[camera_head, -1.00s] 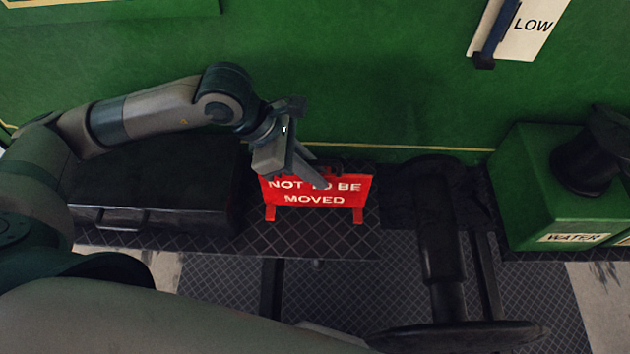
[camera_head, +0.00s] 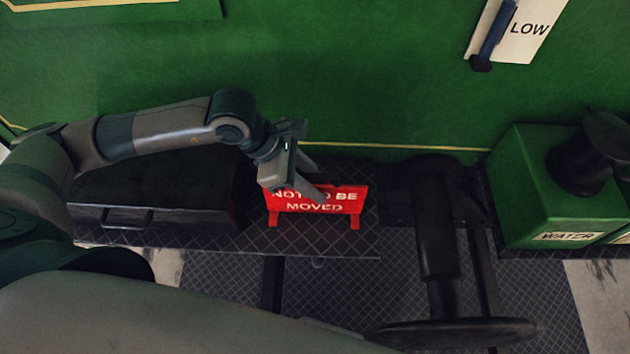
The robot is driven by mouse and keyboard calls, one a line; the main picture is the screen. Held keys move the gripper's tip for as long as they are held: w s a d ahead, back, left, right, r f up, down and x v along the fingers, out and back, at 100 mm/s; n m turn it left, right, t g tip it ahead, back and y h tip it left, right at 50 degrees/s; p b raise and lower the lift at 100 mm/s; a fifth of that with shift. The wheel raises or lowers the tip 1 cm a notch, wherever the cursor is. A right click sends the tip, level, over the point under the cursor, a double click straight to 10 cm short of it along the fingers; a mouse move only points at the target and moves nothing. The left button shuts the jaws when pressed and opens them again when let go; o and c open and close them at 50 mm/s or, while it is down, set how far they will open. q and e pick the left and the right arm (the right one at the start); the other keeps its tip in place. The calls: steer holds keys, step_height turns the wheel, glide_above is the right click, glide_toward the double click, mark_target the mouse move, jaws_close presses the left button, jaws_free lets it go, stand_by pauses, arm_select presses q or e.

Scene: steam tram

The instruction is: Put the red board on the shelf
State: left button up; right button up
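The red board (camera_head: 316,206) with white lettering "NOT TO BE MOVED" stands upright on two short legs on a dark chequered shelf (camera_head: 300,241), between a black box and a black column. My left gripper (camera_head: 318,188) reaches in from the left and is at the board's top edge. One finger lies in front of the lettering and another shows behind the top edge. They look apart; whether they touch the board I cannot tell. My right gripper is not in view.
A black box (camera_head: 150,190) with a handle stands left of the board. A black column with a handwheel (camera_head: 455,334) stands to the right. A green "WATER" box (camera_head: 545,190) is at the far right. The green wall (camera_head: 350,90) rises behind.

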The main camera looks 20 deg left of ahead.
arm_select(q)
steer(key=shift+r, duration=0.1)
steer(key=shift+a+r, duration=0.35)
steer(key=shift+r, duration=0.05)
steer(key=b+v, duration=0.3)
steer(key=v, duration=0.8)
steer(key=shift+d, duration=0.15)
steer(key=shift+s+f, duration=0.1)
steer(key=shift+s, duration=0.1)
